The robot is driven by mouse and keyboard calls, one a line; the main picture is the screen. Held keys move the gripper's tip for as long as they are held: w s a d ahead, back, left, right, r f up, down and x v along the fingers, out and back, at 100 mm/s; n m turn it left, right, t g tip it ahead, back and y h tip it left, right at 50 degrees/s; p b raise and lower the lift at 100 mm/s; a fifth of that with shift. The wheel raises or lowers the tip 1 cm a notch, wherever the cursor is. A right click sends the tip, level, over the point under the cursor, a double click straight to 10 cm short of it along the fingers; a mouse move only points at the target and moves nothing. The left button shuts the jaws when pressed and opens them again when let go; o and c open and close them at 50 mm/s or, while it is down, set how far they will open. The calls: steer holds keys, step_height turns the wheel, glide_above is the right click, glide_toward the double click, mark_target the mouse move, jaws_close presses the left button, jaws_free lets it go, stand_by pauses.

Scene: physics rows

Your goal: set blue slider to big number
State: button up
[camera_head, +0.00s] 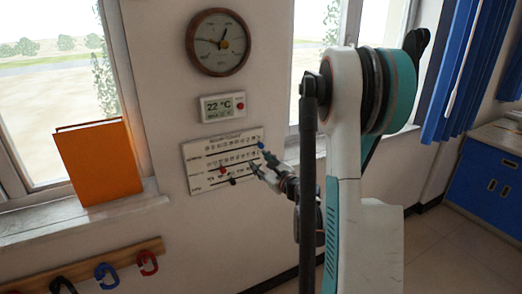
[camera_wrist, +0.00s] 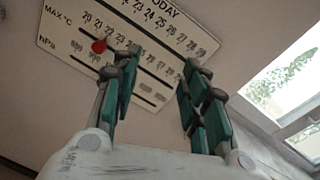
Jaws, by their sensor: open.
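A white wall panel (camera_head: 192,156) carries printed rows of numbers with slots; it also shows in the wrist view (camera_wrist: 62,30). The blue slider (camera_head: 261,146) is a small round knob near the right end of the top slot in the head view. I do not see it in the wrist view. A red slider (camera_head: 222,169) sits in the middle slot; it shows in the wrist view (camera_wrist: 99,46) too. A black slider (camera_head: 233,182) sits on the lowest slot. My gripper (camera_wrist: 160,60) is open and empty, facing the panel, just below and right of the blue slider (camera_head: 261,164).
A digital thermometer (camera_head: 222,106) and a round dial (camera_head: 218,42) hang above the panel. An orange folder (camera_head: 99,162) stands on the left windowsill (camera_head: 85,222). Hooks (camera_head: 105,274) hang at lower left. My arm hides the wall right of the panel.

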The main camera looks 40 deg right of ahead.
mark_target(261, 147)
steer(key=s+d+f+m+h, duration=0.1)
steer(key=s+d+m+h, duration=0.1)
steer(key=s+d+m, duration=0.3)
steer(key=shift+n, duration=0.6)
steer(key=b+x, duration=0.2)
steer(key=x, duration=1.3)
steer(key=shift+w+f, duration=0.1)
steer(key=shift+w, duration=0.2)
jaws_close()
